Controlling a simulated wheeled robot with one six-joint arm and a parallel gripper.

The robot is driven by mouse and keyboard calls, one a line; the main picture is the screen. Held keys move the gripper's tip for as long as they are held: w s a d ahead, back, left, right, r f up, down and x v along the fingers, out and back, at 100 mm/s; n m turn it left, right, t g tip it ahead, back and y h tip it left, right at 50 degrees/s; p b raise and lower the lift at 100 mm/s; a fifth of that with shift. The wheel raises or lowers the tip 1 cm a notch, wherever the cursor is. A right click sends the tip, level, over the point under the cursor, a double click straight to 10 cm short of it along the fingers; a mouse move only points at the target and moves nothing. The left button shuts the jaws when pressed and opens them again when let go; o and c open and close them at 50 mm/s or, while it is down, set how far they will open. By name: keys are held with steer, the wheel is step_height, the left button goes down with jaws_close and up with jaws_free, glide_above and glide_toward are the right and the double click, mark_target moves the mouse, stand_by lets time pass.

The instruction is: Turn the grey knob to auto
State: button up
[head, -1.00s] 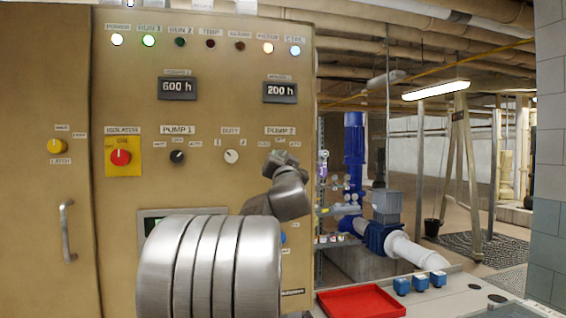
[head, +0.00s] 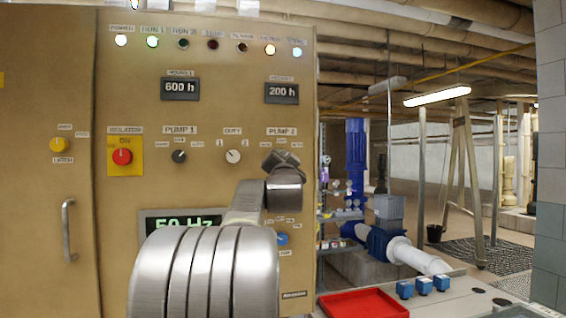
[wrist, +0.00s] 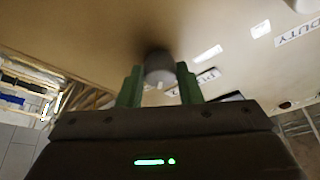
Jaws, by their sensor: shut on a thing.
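The grey knob (wrist: 159,66) shows in the wrist view between the two green fingers of my gripper (wrist: 160,80). The fingers are shut on it, one on each side, close to the tan panel. A small light mark shows on the knob's near end. In the head view my gripper is at the PUMP 2 switch, below the PUMP 2 label (head: 282,131), and my arm hides the knob. Its position labels are too small and partly covered, so I cannot tell which setting it points to.
On the tan cabinet (head: 110,230) sit the black PUMP 1 knob (head: 179,156), white DUTY knob (head: 233,156), red isolator (head: 122,156), yellow latch knob (head: 60,145) and a blue knob (head: 281,239). A red tray (head: 362,303) and blue boxes (head: 422,285) lie on the bench at right.

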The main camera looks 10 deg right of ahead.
steer(key=o, duration=1)
steer(key=b+v, duration=0.3)
steer(key=v, duration=1.1)
steer(key=shift+r, duration=0.1)
steer(key=shift+w, duration=0.15)
steer(key=p+x, duration=0.3)
steer(key=x, duration=1)
steer(key=shift+w+d, duration=0.1)
steer(key=shift+w, duration=0.2)
steer(key=shift+s, duration=0.1)
